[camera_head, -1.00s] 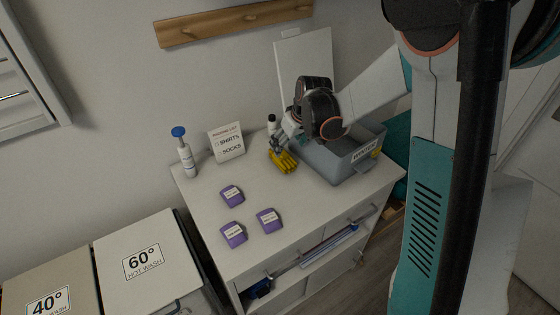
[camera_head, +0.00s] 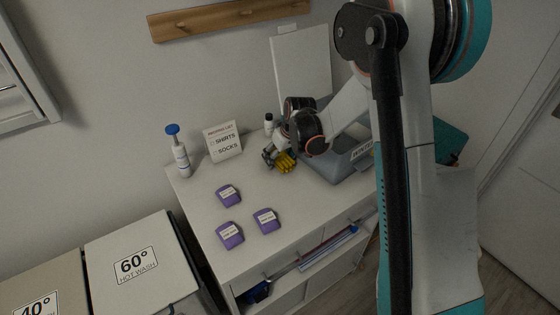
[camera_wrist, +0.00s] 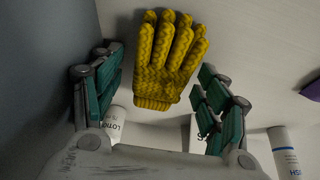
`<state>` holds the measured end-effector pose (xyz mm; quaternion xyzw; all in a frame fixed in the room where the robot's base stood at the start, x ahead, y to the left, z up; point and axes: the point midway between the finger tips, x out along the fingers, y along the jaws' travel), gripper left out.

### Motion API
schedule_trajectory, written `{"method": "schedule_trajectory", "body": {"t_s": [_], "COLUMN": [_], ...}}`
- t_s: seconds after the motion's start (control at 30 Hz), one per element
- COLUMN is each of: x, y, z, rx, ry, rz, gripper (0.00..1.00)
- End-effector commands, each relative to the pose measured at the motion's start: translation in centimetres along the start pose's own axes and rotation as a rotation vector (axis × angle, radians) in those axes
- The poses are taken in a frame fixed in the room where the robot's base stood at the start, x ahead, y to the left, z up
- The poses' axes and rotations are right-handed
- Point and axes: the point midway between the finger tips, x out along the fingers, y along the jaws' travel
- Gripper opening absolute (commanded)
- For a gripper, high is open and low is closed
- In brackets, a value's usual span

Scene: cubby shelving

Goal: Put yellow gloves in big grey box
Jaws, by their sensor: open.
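The yellow gloves (camera_head: 286,162) lie on the white cabinet top, just left of the big grey box (camera_head: 347,166). In the wrist view the yellow gloves (camera_wrist: 169,60) show between and beyond my open fingers, with the finger ends pointing away from me. My gripper (camera_head: 272,157) is at the gloves, with part of it hidden by my wrist. In the wrist view my gripper (camera_wrist: 160,95) is open, one teal finger on each side, and holds nothing. The box bears a label and is partly covered by my arm; its inside is mostly hidden.
Several items stand nearby: a blue-capped bottle (camera_head: 180,155), a list sign (camera_head: 223,142), a small lotion bottle (camera_head: 268,124) and a white board (camera_head: 301,65) behind. Purple packets (camera_head: 265,220) lie at the front. The dark wall at left in the wrist view (camera_wrist: 45,50) is close to my finger.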

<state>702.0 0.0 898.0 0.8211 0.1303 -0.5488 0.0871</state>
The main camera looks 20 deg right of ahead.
Motion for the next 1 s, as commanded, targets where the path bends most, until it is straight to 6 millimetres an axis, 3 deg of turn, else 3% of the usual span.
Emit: {"method": "schedule_trajectory", "body": {"t_s": [0.07, 0.1, 0.3, 0.73, 1.0], "x": [-0.1, -0.1, -0.1, -0.5, -3.6], "y": [0.0, 0.0, 0.0, 0.0, 0.0], "z": [0.0, 0.0, 0.0, -0.2, -1.4], "rx": [0.000, 0.000, 0.000, 0.000, 0.000], "ry": [0.000, 0.000, 0.000, 0.000, 0.000], "rz": [0.000, 0.000, 0.000, 0.000, 0.000], "gripper": [0.68, 0.64, 0.20, 0.16, 0.16]}}
